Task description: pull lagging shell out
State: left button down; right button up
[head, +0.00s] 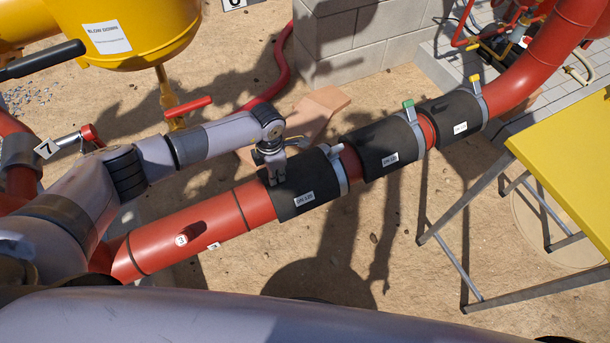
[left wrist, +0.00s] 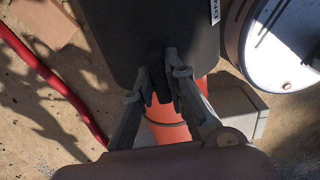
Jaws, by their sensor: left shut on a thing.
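Three black lagging shells sit in a row around the red pipe (head: 215,222): the near one (head: 308,178), the middle one (head: 378,147) and the far one (head: 452,115). Each has a white label and a grey band at its far-right end. My left gripper (head: 274,180) is at the left end of the near shell. In the left wrist view its fingers (left wrist: 160,86) are closed on a small dark tab at the edge of the black shell (left wrist: 158,30), with red pipe below. The near shell is still around the pipe. My right gripper is not in view.
A yellow table (head: 570,165) with metal legs stands at the right. Grey block masonry (head: 345,45) is behind the pipe. A yellow vessel (head: 130,30) and a red-handled valve (head: 187,107) are at upper left. Sandy ground in front of the pipe is open.

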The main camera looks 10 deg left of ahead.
pick_arm(q)
jog(key=shift+r, duration=0.1)
dwell(0.6)
jog(key=shift+r+p, duration=0.45)
jog(key=shift+r, duration=0.15)
jog(key=shift+r+p, duration=2.4)
jog(key=shift+r, duration=0.85)
jog(key=c, duration=2.2)
grip_release()
grip_shut()
